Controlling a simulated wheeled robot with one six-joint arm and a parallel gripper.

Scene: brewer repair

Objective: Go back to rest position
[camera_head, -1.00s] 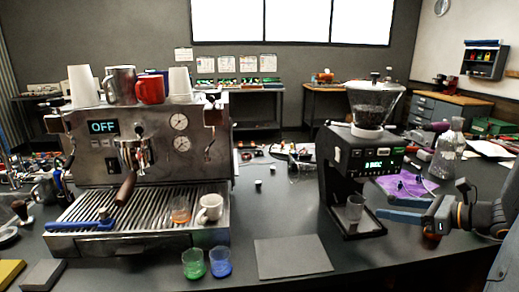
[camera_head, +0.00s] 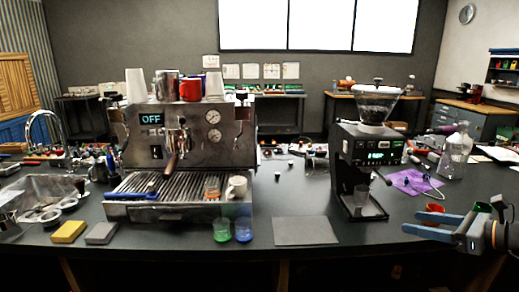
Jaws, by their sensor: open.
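My gripper (camera_head: 431,225) is at the right front of the counter, its two blue fingers apart and pointing left. Nothing shows between the fingers. It is to the right of the coffee grinder (camera_head: 370,150).
A glass (camera_head: 362,199) stands in the grinder's base. A green cup (camera_head: 222,230) and a blue cup (camera_head: 243,230) stand in front of the machine. A dark mat (camera_head: 305,231) lies bare at the centre front. A glass flask (camera_head: 455,152) stands behind my gripper.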

